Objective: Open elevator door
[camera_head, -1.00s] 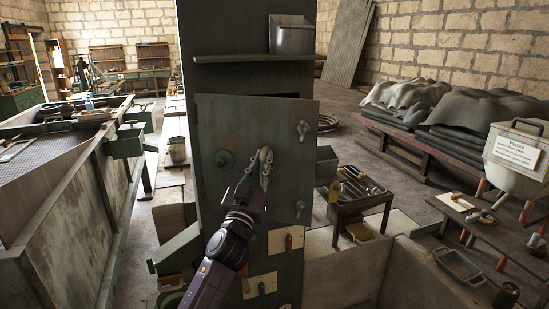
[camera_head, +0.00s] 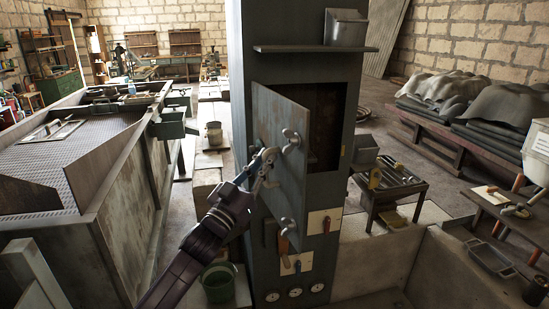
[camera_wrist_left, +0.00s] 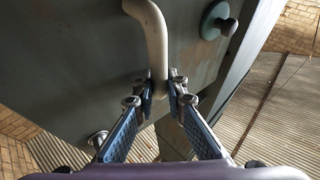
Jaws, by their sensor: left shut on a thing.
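The elevator door (camera_head: 275,115) is a worn grey-green metal panel on a tall grey cabinet (camera_head: 335,190). It stands partly open, its right edge swung out towards me, and a dark opening (camera_head: 328,125) shows to its right. My left gripper (camera_head: 266,165) is at the door's front, shut on the pale curved handle (camera_wrist_left: 156,35). In the left wrist view the two fingers (camera_wrist_left: 161,90) press on the handle's lower part from both sides. The handle is mostly hidden by the gripper in the head view. My right gripper is not in view.
A shelf (camera_head: 300,49) with a metal bin (camera_head: 346,28) is above the door. Gauges (camera_head: 295,293) and switch plates (camera_head: 296,263) sit below. A large metal tank (camera_head: 105,230) stands left, a green bucket (camera_head: 218,283) on the floor side, a tool table (camera_head: 388,190) right.

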